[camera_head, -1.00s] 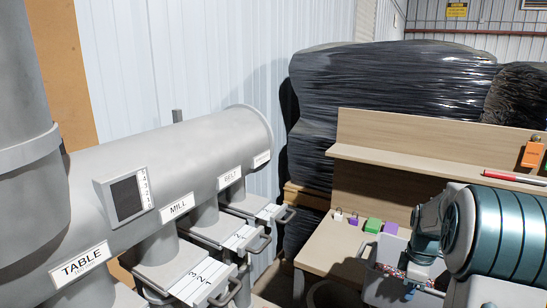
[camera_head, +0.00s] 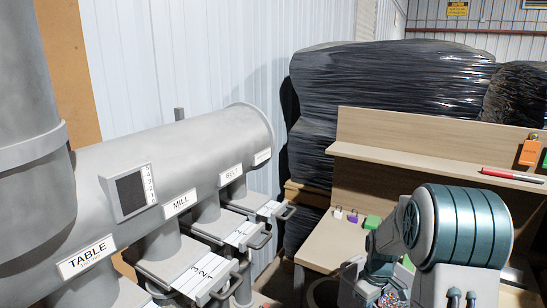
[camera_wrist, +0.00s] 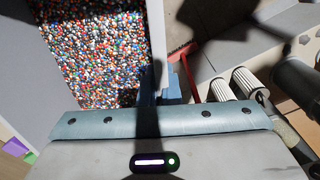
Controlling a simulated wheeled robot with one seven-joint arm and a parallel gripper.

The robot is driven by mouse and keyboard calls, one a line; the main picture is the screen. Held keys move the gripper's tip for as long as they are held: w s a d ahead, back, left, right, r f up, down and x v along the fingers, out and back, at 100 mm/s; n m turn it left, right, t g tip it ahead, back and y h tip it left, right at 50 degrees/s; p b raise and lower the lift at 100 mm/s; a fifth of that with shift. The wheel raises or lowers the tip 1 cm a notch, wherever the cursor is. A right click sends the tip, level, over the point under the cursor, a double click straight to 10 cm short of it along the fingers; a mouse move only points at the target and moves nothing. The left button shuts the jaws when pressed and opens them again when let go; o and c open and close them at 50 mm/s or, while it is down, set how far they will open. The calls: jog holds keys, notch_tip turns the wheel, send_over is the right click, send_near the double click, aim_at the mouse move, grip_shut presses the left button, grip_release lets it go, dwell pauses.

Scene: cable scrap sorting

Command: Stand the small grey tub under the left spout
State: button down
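A grey tub (camera_wrist: 156,35) with many coloured granules (camera_wrist: 95,50) in it fills the upper left of the wrist view. In the head view the granules (camera_head: 388,298) show at the bottom, partly behind my arm. My gripper (camera_wrist: 160,92) appears shut on the tub's wall; shadow hides much of its fingers. A grey pipe (camera_head: 195,165) runs along the wall with spouts labelled TABLE (camera_head: 86,257), MILL (camera_head: 180,203) and BELT (camera_head: 230,175), and one with an unreadable label. The leftmost spout (camera_head: 95,292) is cut off below.
Slide gates with handles (camera_head: 200,275) jut out under the spouts. A wooden bench (camera_head: 325,245) holds a green block (camera_head: 372,222), a purple padlock (camera_head: 352,215) and a white padlock (camera_head: 338,213). A shelf carries a red pen (camera_head: 510,175). Black wrapped bales (camera_head: 390,90) stand behind.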

jog(key=s+a+f+m, duration=0.2)
jog(key=a+f+m, duration=0.4)
jog(key=a, duration=0.5)
jog(key=shift+s+f, duration=0.2)
jog(key=shift+f, duration=0.7)
jog(key=shift+d, duration=0.1)
